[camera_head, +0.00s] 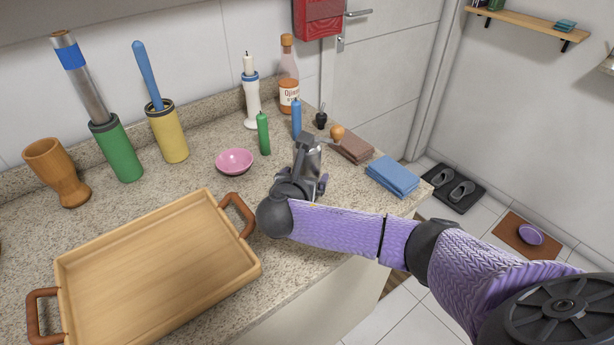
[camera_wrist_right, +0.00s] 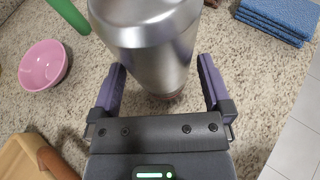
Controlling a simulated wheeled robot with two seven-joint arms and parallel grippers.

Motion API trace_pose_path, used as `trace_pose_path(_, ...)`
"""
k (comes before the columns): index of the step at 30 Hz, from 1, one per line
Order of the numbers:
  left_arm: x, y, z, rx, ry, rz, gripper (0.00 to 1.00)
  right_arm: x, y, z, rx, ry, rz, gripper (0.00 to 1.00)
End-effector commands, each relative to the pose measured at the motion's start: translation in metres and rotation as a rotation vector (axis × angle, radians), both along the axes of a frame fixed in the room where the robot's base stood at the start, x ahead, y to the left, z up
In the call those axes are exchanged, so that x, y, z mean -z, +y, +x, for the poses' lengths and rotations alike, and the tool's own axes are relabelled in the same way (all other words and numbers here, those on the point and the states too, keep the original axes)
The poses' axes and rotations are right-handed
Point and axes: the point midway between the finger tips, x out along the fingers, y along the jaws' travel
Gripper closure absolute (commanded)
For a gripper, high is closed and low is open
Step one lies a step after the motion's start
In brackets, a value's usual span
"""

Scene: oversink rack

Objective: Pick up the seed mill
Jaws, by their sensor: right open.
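The seed mill seems to be the shiny steel cylinder (camera_head: 314,158) standing on the counter, partly hidden by my right gripper (camera_head: 306,178) in the head view. A round wooden knob (camera_head: 337,131) shows just beyond it and looks like part of its crank. In the right wrist view, the steel body (camera_wrist_right: 155,45) stands between the two purple fingers of my right gripper (camera_wrist_right: 162,75). The fingers are open, one on each side, with a narrow gap visible. Its top is cut off in that view. My left gripper is not in view.
A pink bowl (camera_head: 235,161), a green candle (camera_head: 263,133) and a blue candle (camera_head: 297,119) stand left of and behind the mill. Folded blue cloth (camera_head: 392,176) and brown cloth (camera_head: 354,147) lie to its right. A wooden tray (camera_head: 75,262) fills the front left.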

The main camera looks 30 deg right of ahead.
Motion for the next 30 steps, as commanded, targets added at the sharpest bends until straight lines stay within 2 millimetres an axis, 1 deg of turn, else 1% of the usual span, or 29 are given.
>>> trace_pose_path(1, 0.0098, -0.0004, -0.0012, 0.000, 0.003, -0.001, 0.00, 0.0093, -0.0066, 0.0053, 0.003, 0.002, -0.002, 0.00)
trace_pose_path(3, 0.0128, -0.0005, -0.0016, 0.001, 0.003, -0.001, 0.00, 0.0110, -0.0129, 0.0111, 0.002, 0.002, -0.001, 0.00)
trace_pose_path(10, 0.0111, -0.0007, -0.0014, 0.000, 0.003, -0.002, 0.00, 0.0088, -0.0158, 0.0134, 0.001, 0.001, 0.000, 0.00)
trace_pose_path(11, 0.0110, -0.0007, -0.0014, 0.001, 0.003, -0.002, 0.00, 0.0087, -0.0156, 0.0134, 0.001, 0.001, 0.000, 0.02)
trace_pose_path(12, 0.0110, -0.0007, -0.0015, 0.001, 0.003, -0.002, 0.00, 0.0087, -0.0156, 0.0134, 0.001, 0.001, 0.000, 0.11)
trace_pose_path(17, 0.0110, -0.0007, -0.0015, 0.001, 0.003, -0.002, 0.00, 0.0089, -0.0155, 0.0133, 0.001, 0.001, 0.000, 0.44)
trace_pose_path(18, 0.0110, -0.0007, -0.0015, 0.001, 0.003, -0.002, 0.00, 0.0089, -0.0155, 0.0133, 0.001, 0.001, 0.000, 0.53)
trace_pose_path(23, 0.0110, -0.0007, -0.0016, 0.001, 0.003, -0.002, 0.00, 0.0090, -0.0153, 0.0132, 0.001, 0.001, 0.000, 0.87)
trace_pose_path(24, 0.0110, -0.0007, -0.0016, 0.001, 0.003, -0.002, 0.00, 0.0091, -0.0152, 0.0132, 0.001, 0.001, 0.000, 0.95)
trace_pose_path(25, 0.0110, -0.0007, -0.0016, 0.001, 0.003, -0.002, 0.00, 0.0091, -0.0152, 0.0132, 0.001, 0.001, 0.000, 1.00)
trace_pose_path(30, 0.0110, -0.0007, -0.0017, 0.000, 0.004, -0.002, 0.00, 0.0087, -0.0152, 0.0133, 0.001, 0.001, 0.000, 1.00)
